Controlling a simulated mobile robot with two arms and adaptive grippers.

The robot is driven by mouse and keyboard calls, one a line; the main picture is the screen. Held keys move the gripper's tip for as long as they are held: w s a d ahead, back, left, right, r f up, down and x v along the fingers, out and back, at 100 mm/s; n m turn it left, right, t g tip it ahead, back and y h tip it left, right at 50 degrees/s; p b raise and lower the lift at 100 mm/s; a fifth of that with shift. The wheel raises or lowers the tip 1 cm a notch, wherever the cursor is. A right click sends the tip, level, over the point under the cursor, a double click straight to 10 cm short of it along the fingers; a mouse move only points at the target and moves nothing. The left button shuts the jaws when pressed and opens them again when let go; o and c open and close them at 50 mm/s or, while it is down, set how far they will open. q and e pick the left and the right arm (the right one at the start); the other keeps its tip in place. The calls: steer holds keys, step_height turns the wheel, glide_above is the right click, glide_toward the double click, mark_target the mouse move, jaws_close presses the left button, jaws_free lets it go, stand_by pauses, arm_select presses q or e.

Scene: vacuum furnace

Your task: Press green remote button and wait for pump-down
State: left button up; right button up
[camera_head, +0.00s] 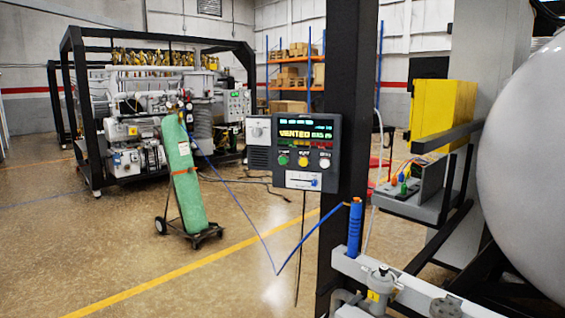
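A grey control panel (307,151) hangs in front of a dark post, near the middle of the view. Its lit display (305,133) reads "VENTED" in yellow letters. Neither of my grippers shows in this view, and nothing is touching the panel.
A large grey rounded vessel (525,160) fills the right edge. A dark post (352,60) stands behind the panel. A green gas cylinder (183,175) on a cart stands left, with a blue hose trailing rightward. A framed pump skid (150,110) stands behind it. Floor at lower left is clear.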

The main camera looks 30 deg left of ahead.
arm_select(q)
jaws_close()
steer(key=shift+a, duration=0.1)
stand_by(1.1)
